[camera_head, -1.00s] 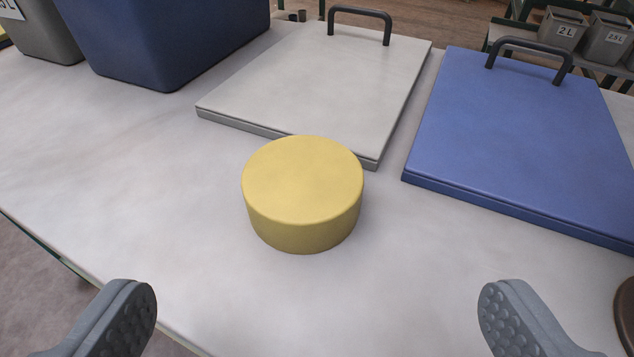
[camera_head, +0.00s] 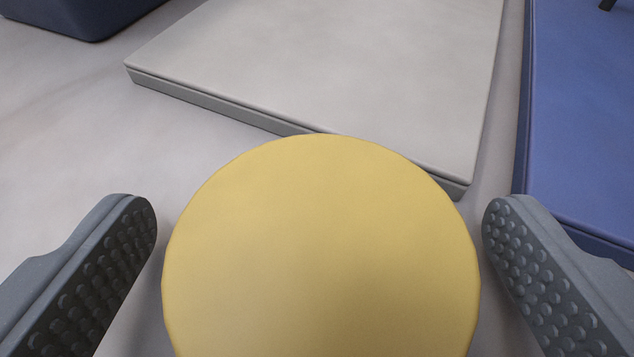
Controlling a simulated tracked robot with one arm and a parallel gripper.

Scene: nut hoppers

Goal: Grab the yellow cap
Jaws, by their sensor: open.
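The yellow cap (camera_head: 320,255) is a round, flat-topped disc on the pale worktop. It fills the lower middle of the view, and its near edge is cut off by the bottom of the picture. My gripper (camera_head: 319,215) is open, with one grey studded finger on the left of the cap and one on the right. A narrow gap shows between the cap and each finger. Nothing is held.
A light grey lid (camera_head: 330,65) lies just behind the cap, close to its far edge. A blue lid (camera_head: 585,115) lies at the right, behind the right finger. A dark blue bin (camera_head: 75,15) stands at the far left. Worktop (camera_head: 80,135) at the left is clear.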

